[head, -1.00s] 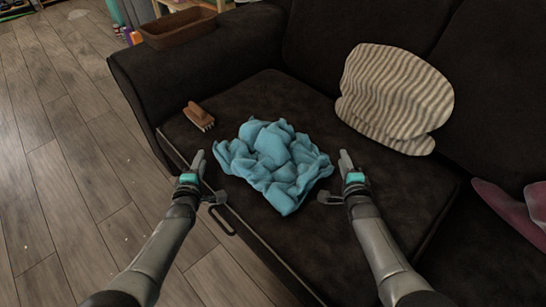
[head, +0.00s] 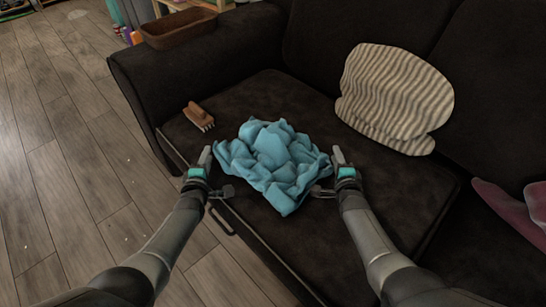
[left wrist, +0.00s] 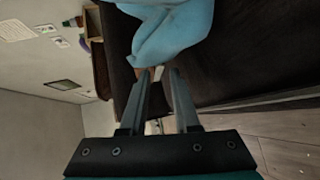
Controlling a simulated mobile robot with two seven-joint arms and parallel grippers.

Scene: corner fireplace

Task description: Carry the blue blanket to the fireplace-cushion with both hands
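The blue blanket (head: 270,160) lies crumpled on the dark sofa seat in the head view. It also shows at the top of the left wrist view (left wrist: 170,30). My left gripper (head: 217,173) is at the blanket's left edge with its fingers apart. In the left wrist view its fingertips (left wrist: 158,74) are just short of the blanket with a gap between them. My right gripper (head: 327,172) is at the blanket's right edge, also with its fingers apart. Neither gripper visibly holds cloth. I cannot identify the fireplace-cushion in these views.
A brush (head: 199,116) lies on the sofa seat (head: 400,190) left of the blanket. A striped beige pillow (head: 395,98) leans at the backrest. A brown tray (head: 178,28) sits on the armrest. Pink cloth (head: 510,212) lies at right. Wooden floor (head: 60,170) is open at left.

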